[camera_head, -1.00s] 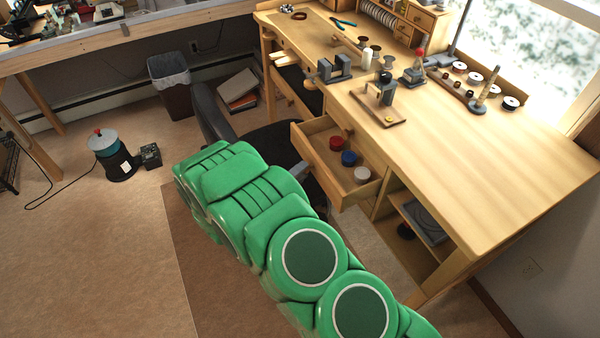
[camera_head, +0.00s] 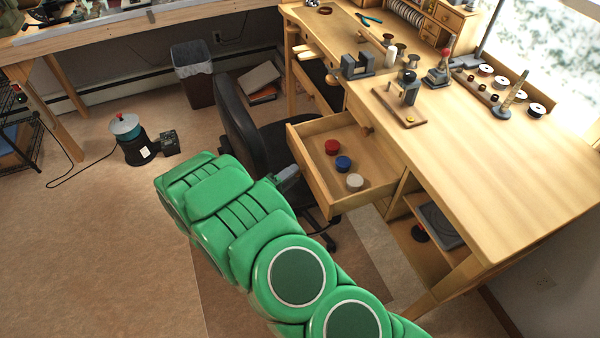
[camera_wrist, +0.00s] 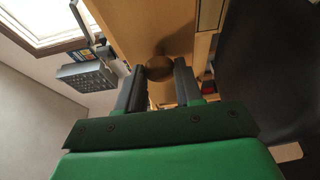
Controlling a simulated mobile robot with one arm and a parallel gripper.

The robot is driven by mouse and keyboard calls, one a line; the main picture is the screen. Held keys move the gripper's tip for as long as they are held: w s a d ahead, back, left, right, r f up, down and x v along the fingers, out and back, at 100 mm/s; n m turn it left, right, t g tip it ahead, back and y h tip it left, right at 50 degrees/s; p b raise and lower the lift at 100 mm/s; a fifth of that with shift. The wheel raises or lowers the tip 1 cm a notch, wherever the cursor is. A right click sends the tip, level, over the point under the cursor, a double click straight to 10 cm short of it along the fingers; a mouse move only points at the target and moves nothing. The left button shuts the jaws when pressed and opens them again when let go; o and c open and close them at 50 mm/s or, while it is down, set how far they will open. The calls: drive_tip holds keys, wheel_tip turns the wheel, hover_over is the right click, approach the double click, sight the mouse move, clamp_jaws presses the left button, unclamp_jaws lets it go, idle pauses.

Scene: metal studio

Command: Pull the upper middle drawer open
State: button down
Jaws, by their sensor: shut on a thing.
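The upper middle drawer (camera_head: 322,185) of the wooden workbench is pulled well out, its interior showing from above. Red, blue and white round containers (camera_head: 343,163) sit inside it. In the wrist view, my gripper (camera_wrist: 158,82) has its two dark fingers on either side of a round brown knob (camera_wrist: 159,67), shut on it. The wooden drawer front (camera_wrist: 140,25) is just beyond the knob. In the head view, my gripper (camera_head: 287,178) shows partly at the drawer's front, at the end of my green arm, and the knob is hidden there.
A dark office chair (camera_head: 240,115) stands close to the left of the drawer and my gripper. The workbench top (camera_head: 480,150) holds tools and spools. An open shelf (camera_head: 425,240) is below right. Carpet (camera_head: 90,240) on the left is mostly clear.

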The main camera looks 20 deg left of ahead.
drive_tip(key=shift+s+a, duration=0.1)
drive_tip(key=shift+a, duration=0.05)
drive_tip(key=c, duration=0.7)
unclamp_jaws()
drive_tip(key=shift+c, duration=0.2)
drive_tip(key=v, duration=0.7)
drive_tip(key=shift+s, duration=0.35)
drive_tip(key=shift+a, duration=0.1)
